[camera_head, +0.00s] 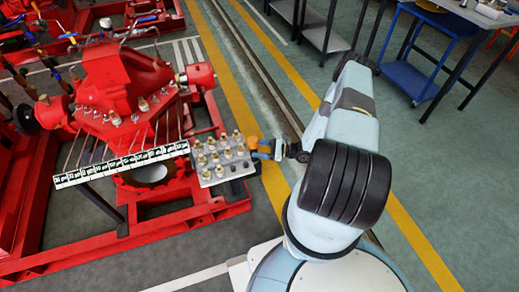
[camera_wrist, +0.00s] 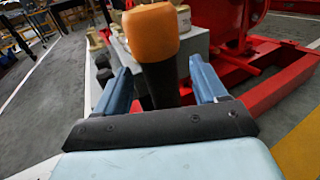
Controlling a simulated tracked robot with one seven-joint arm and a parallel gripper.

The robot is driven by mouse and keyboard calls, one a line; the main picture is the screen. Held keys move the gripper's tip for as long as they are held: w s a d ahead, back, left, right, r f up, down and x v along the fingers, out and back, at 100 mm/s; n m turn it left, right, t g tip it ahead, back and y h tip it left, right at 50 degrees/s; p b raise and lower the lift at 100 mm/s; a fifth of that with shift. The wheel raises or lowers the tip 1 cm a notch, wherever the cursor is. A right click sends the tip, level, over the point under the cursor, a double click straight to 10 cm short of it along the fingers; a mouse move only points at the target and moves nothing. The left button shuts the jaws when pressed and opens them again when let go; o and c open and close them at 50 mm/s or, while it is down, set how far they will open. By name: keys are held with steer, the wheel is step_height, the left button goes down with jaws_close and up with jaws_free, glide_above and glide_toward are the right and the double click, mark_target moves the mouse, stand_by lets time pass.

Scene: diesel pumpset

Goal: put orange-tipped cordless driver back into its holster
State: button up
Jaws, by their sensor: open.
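The cordless driver has an orange tip (camera_wrist: 152,32) and a dark body (camera_wrist: 160,82). In the wrist view it stands between the two blue fingers of my gripper (camera_wrist: 160,68), with gaps visible on both sides. My gripper is open around it. In the head view the orange tip (camera_head: 253,142) shows beside my gripper (camera_head: 264,149), at the right edge of a grey block with fittings. The driver's lower part is hidden behind my gripper's dark palm. I cannot make out the holster clearly in either view.
The grey block (camera_head: 221,158) carries several brass fittings and sits on the red pumpset frame (camera_head: 190,222). A white marked strip (camera_head: 120,166) runs left from it. The red pump (camera_head: 125,75) stands behind. A blue cart (camera_head: 415,78) stands far right. The floor right of my arm is clear.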

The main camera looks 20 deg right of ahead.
steer(key=v, duration=1.3)
steer(key=shift+d, duration=0.4)
steer(key=shift+s, duration=0.15)
steer(key=w+a+r+n+g+h, duration=0.1)
steer(key=w+r+n+g+h, duration=0.2)
steer(key=r, duration=0.7)
steer(key=w+a+r+n+g, duration=0.1)
steer(key=r+n+g, duration=0.25)
steer(key=r, duration=0.75)
steer(key=w+r+n+g+h, duration=0.25)
steer(key=r+n, duration=0.25)
steer(key=r, duration=0.5)
steer(key=s+a+r+n+h, duration=0.2)
steer(key=s+a+r+n, duration=0.15)
steer(key=r, duration=0.65)
steer(key=s+a+r+n+h, duration=0.2)
steer(key=s+a+r+h, duration=0.15)
steer(key=r, duration=0.65)
steer(key=s+a+r+n+t+h, duration=0.2)
steer(key=s+a+r+n+t, duration=0.1)
steer(key=s+r, duration=0.5)
steer(key=s+a+r+n+t+h, duration=0.3)
steer(key=s+r, duration=0.6)
steer(key=s, duration=0.3)
steer(key=shift+s+a+r+t, duration=0.15)
steer(key=shift+s+r+t, duration=0.15)
steer(key=shift+t, duration=0.1)
